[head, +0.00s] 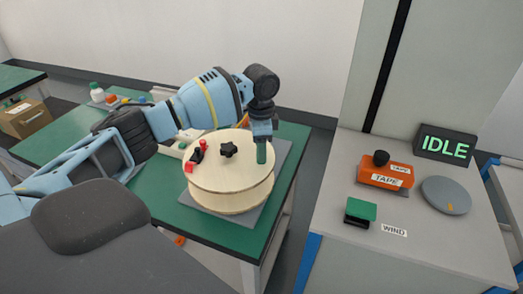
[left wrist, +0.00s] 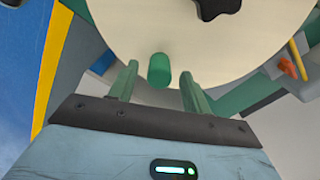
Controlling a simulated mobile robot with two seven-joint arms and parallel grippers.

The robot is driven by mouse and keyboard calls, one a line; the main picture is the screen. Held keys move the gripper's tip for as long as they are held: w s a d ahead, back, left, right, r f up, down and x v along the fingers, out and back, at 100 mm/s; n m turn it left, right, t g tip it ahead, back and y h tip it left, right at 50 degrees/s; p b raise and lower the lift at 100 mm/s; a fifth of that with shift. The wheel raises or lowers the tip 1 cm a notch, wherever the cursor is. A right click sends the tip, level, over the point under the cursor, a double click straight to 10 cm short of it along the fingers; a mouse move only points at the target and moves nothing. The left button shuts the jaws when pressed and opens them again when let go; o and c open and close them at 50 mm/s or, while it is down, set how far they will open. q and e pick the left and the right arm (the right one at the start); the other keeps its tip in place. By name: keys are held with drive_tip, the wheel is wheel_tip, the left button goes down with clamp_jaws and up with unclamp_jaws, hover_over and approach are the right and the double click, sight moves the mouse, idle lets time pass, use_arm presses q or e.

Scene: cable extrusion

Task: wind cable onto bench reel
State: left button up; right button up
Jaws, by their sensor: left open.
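The bench reel (head: 225,190) is a pale round wooden drum on a grey plate on the green bench. A black star knob (head: 228,150) sits at its centre, a red and black clamp (head: 195,156) at its left edge. A green crank handle (head: 262,153) stands upright near the right rim. My left gripper (head: 262,138) is over the handle. In the left wrist view its open fingers (left wrist: 160,82) are on either side of the handle (left wrist: 159,69), with gaps showing. I cannot make out the cable clearly. My right gripper is not in view.
On the grey cabinet at right are an orange tape unit (head: 385,174), a green-topped button (head: 360,211) by a WIND label, a grey disc (head: 446,195) and a display (head: 446,144) reading IDLE. Small bottles (head: 97,92) and a cardboard box (head: 25,118) stand at left.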

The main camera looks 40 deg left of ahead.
use_arm(q)
drive_tip(key=shift+f, duration=0.9)
clamp_jaws()
